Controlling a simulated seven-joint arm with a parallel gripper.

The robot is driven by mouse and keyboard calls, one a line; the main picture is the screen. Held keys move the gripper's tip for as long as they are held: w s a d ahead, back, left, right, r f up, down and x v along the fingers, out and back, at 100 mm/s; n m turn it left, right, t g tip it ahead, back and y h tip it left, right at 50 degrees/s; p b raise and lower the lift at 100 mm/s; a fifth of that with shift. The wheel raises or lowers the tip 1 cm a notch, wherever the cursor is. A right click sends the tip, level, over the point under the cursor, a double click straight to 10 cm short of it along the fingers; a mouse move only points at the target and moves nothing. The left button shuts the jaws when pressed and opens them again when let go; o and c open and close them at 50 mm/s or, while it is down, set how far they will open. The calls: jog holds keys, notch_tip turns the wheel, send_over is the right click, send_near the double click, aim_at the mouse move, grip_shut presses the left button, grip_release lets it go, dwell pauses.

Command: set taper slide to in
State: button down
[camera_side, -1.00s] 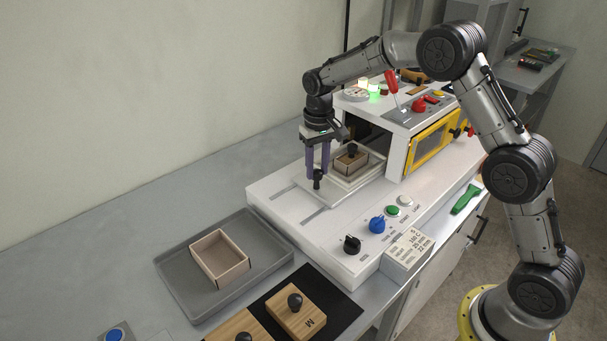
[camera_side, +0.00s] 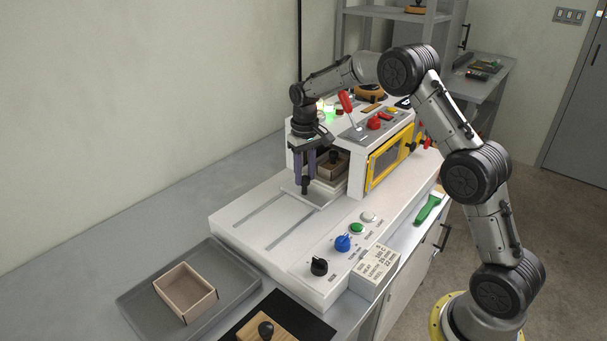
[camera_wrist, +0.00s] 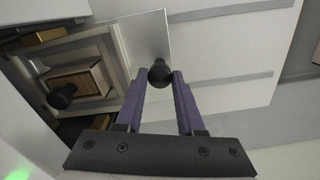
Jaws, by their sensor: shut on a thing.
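The taper slide (camera_side: 322,200) is a pale flat plate on the white machine bed, partly inside the opening of the machine housing. It carries a small brown box with a block and dark knob (camera_side: 333,157), now largely under the housing's opening. My gripper (camera_side: 305,181) points down with its purple fingers shut on the slide's black knob handle (camera_side: 305,188). In the wrist view the handle (camera_wrist: 160,73) sits between the fingertips at the plate's edge (camera_wrist: 147,35), and the box (camera_wrist: 85,82) lies in a square frame at left. The slide's far end is hidden.
The white housing (camera_side: 357,176) has a yellow-framed window (camera_side: 390,155). Two grooves (camera_side: 285,232) on the bed in front are clear. Black, blue and green controls (camera_side: 343,243) line the bed's edge. A grey tray (camera_side: 232,290) holds an open box (camera_side: 185,292).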

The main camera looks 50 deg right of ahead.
jog(key=c, duration=0.5)
grip_release()
notch_tip(320, 180, up, 14)
